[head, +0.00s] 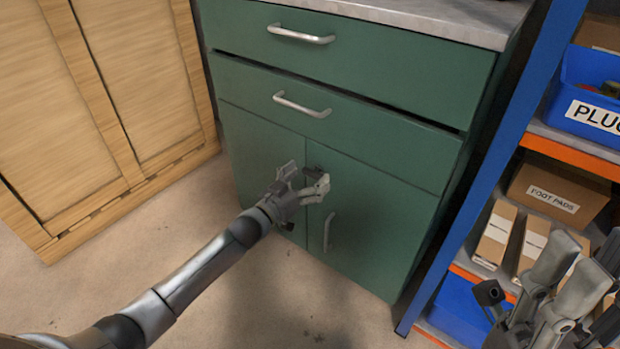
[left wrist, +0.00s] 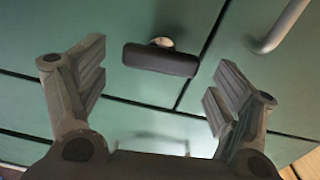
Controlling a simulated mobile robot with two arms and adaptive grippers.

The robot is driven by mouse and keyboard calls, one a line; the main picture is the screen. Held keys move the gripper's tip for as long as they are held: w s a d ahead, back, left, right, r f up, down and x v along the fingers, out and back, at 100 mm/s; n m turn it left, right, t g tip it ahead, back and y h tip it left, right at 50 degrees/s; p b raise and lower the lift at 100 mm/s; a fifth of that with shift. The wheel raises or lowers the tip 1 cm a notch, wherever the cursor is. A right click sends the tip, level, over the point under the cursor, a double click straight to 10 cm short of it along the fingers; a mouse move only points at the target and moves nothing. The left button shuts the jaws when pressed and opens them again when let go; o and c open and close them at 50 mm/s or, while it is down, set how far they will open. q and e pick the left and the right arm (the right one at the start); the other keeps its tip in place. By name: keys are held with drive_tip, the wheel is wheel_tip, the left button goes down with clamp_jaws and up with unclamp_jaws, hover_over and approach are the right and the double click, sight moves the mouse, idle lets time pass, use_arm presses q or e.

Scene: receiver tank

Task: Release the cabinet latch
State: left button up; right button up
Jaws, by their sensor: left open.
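The green cabinet (head: 385,215) has two lower doors that look shut. Its latch shows in the left wrist view as a dark, rounded bar (left wrist: 160,59) on a pale metal mount, beside the seam between the panels. In the head view the latch (head: 313,172) is a small dark shape, partly hidden by my fingers. My left gripper (head: 304,179) is open in front of the doors' upper middle. In the left wrist view its fingers stand either side of the latch, with gaps. My right gripper (head: 560,295) is at the lower right; its jaw opening is unclear.
A door handle (head: 327,232) is on the right door, below my left gripper. Two drawers with metal handles (head: 302,104) are above. A blue shelf rack (head: 500,150) with boxes stands right, and a wooden crate (head: 135,80) stands left. The floor (head: 190,215) before the cabinet is mostly clear.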

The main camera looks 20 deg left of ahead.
use_arm(q)
drive_tip(key=shift+w+d, duration=0.25)
drive_tip(key=shift+w, duration=0.35)
drive_tip(key=c, duration=1)
drive_tip(key=shift+r+p, duration=0.1)
drive_tip(key=shift+p, duration=0.2)
drive_tip(key=shift+m, duration=0.6)
drive_tip(key=o, duration=1)
